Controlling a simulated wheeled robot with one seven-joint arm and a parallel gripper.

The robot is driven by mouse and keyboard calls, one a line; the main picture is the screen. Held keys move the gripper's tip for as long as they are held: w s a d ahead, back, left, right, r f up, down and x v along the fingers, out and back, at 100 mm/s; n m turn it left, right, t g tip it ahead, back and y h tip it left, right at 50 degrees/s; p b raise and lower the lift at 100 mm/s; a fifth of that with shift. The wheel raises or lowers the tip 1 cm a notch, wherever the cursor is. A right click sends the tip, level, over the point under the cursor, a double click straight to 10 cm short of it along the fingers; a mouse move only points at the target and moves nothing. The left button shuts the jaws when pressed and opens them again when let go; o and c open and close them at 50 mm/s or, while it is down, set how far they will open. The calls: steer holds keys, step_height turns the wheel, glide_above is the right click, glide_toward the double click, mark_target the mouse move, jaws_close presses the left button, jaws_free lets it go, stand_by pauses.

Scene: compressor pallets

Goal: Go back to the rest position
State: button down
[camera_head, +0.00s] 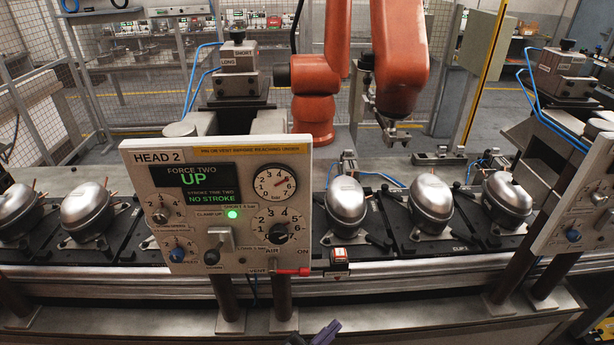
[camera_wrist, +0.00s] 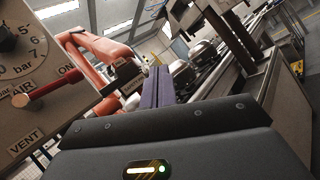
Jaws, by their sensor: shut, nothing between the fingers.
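My gripper (camera_head: 327,333) shows only as purple fingertips at the bottom edge of the head view, in front of the conveyor and low to the right of the HEAD 2 panel (camera_head: 140,205). In the wrist view my gripper (camera_wrist: 157,88) points away from the camera with its purple fingers together and nothing between them. The red valve lever (camera_head: 293,271) lies at the panel's lower right edge, pointing right. The lever also shows in the wrist view (camera_wrist: 48,88) at the left, apart from my fingers. The rest of my arm is hidden in the head view.
Silver compressors (camera_head: 346,200) sit on dark pallets along the conveyor. A second panel (camera_head: 578,215) stands at the right. Dark posts (camera_head: 282,300) hold the HEAD 2 panel. An orange robot arm (camera_head: 398,55) stands behind the line. A small red-and-white block (camera_head: 339,256) sits on the front rail.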

steer(key=s+d+m+g+y, duration=0.45)
steer(key=d+m+g, duration=0.45)
steer(key=g, duration=0.7)
steer(key=w+d+r+m+t+y, duration=0.1)
steer(key=w+r+m+t+y, duration=0.2)
steer(key=r+m+y, duration=0.7)
step_height(320, 180, up, 4)
steer(key=t+y, duration=0.1)
steer(key=y, duration=0.2)
steer(key=shift+w+f+y, duration=0.2)
steer(key=shift+y, duration=0.15)
